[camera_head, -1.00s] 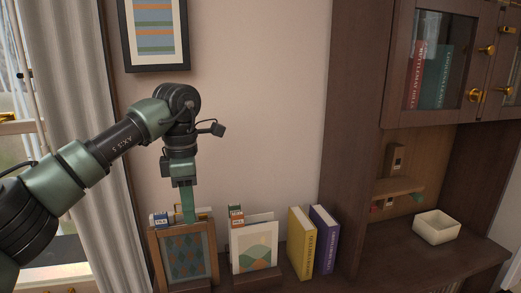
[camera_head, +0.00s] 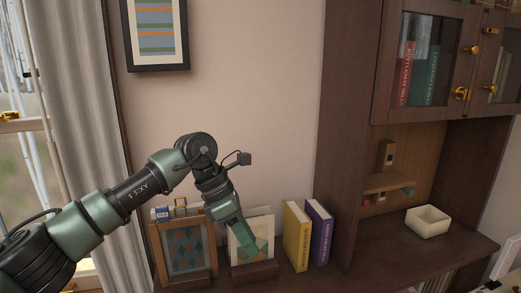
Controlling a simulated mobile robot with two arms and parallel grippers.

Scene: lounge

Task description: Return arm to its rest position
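My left arm (camera_head: 140,190) comes in from the left in the head view and bends down at the wrist. Its gripper (camera_head: 248,252) points down and right, in front of the framed print with green and orange shapes (camera_head: 237,236) and partly covers it. I cannot see the gap between its fingers, and no held object shows. A white part at the lower right edge (camera_head: 508,258) may belong to my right arm; the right gripper itself does not show.
A brown diamond-pattern frame (camera_head: 187,250), a yellow book (camera_head: 297,236) and a purple book (camera_head: 320,233) stand on the wooden surface. A cream bowl (camera_head: 428,222) sits to the right, below the glass-door cabinet (camera_head: 432,60).

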